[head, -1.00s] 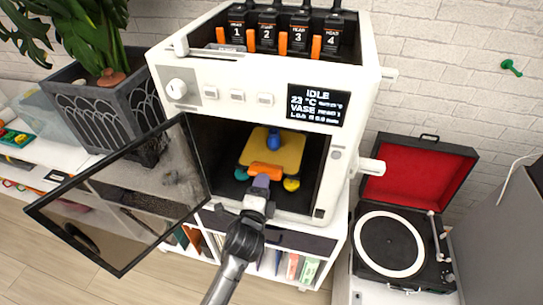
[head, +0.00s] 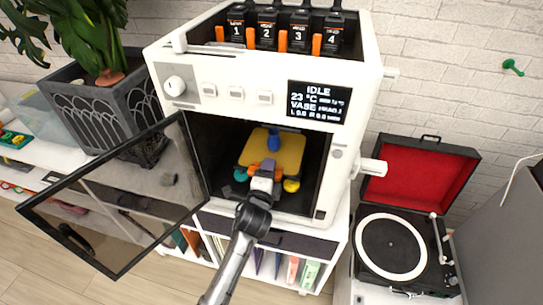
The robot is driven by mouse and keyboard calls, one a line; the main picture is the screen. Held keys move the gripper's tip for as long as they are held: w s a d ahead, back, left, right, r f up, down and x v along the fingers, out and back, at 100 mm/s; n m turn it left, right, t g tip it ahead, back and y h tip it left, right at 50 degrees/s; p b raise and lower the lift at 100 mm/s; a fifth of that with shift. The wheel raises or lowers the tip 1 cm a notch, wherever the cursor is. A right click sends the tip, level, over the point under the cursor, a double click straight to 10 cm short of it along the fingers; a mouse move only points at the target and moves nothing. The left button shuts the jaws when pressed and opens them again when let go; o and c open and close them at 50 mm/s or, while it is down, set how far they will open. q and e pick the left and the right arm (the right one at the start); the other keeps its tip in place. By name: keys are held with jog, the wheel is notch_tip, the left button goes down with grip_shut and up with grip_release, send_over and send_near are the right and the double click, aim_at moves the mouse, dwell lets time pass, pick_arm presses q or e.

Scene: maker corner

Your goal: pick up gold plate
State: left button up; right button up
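The gold plate (head: 286,153) lies inside the open chamber of the white 3D printer (head: 190,99). A blue object (head: 274,141) stands on its back part. An orange part (head: 251,169) is at the plate's front edge, mostly hidden by my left gripper. A teal knob (head: 241,175) and a yellow knob (head: 291,185) sit at the front corners. My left gripper (head: 266,170) reaches into the chamber opening and overlaps the plate's front edge and the orange part. Its fingertips are too small and overlapped to tell if they are open or shut. My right gripper is out of view.
The printer's glass door (head: 122,195) hangs open to the left of my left arm. A planter (head: 100,105) stands behind it. A record player (head: 390,245) with a red-lined lid is at the right. The printer stands on a white shelf with books.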

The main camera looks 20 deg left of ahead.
pick_arm(q)
grip_shut()
dwell(0.3)
notch_tip(320, 180, up, 10)
jog(key=p, duration=0.3)
dwell(0.3)
